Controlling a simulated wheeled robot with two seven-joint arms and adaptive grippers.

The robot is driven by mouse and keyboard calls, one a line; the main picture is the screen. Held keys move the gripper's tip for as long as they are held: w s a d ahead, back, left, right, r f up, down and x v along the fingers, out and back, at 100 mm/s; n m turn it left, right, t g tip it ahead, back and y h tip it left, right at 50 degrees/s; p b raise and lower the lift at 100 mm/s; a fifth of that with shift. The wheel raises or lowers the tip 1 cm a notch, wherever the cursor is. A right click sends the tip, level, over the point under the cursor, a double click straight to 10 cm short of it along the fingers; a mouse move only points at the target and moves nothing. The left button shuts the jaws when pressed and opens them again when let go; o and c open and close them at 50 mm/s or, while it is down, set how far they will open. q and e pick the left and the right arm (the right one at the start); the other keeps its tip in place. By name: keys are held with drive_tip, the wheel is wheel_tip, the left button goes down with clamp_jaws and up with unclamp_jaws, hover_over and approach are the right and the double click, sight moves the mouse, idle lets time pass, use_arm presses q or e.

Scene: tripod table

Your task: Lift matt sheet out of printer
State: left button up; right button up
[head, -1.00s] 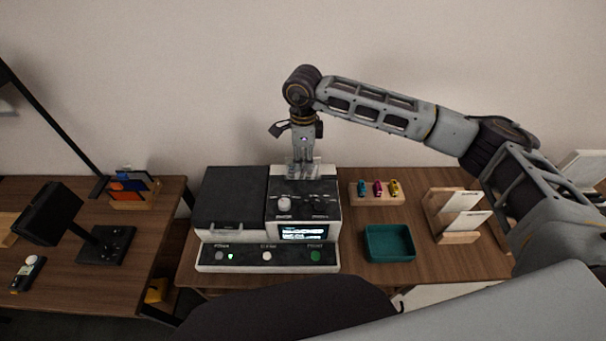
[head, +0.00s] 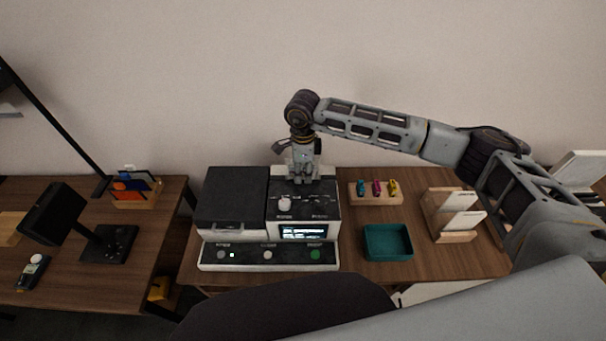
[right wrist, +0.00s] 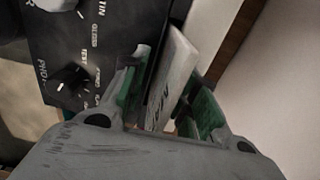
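The printer (head: 232,200) is a black and white machine on the middle table, with a lit screen and a front button panel. My right gripper (head: 300,176) points down at the back right of its top. In the right wrist view, a thin white sheet (right wrist: 174,75) stands on edge between the two green-padded fingers of the right gripper (right wrist: 168,100). Gaps show between the pads and the sheet, so the fingers look open around it. The sheet's lower end is hidden by the gripper body. My left gripper is not in view.
Right of the printer are a wooden block with small coloured pieces (head: 376,199), an empty teal tray (head: 388,242) and a wooden rack with white cards (head: 452,224). A dark stand (head: 105,244) and a card holder (head: 136,195) are on the left table.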

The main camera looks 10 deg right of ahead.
drive_tip(key=shift+c, duration=0.2)
clamp_jaws()
drive_tip(key=shift+r, duration=0.1)
drive_tip(key=shift+r+b, duration=0.95)
drive_tip(key=shift+r, duration=4)
